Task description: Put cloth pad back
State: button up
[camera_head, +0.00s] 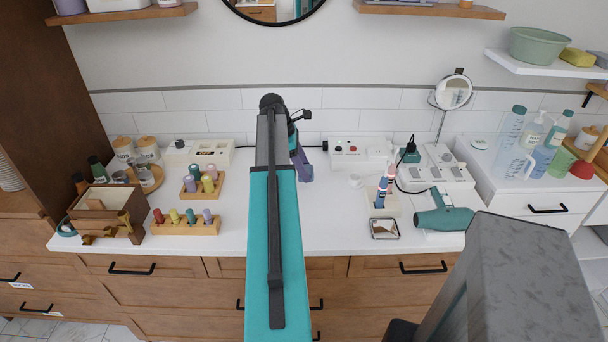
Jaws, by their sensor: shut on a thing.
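My teal arm reaches over the middle of the white counter. My gripper (303,174) is at its far end, a purple part partly hidden behind the arm, low over the counter near the tiled wall. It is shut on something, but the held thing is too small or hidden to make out. I cannot pick out the cloth pad for certain in this view.
Left of the arm stand a wooden box (102,205) and racks of coloured bottles (186,225). To the right are a white unit with knobs (358,151), a toothbrush holder (381,206), a small dish (384,229) and a teal hair dryer (444,219). Bare counter lies right of the gripper.

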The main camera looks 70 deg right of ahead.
jog(key=shift+f+p, duration=0.55)
jog(key=shift+f, duration=1.25)
jog(key=o, duration=1)
jog(key=shift+r, duration=0.15)
jog(key=b+v, duration=0.2)
jog(key=v, duration=0.9)
jog(key=shift+w+r, duration=0.2)
jog(key=shift+r, duration=0.15)
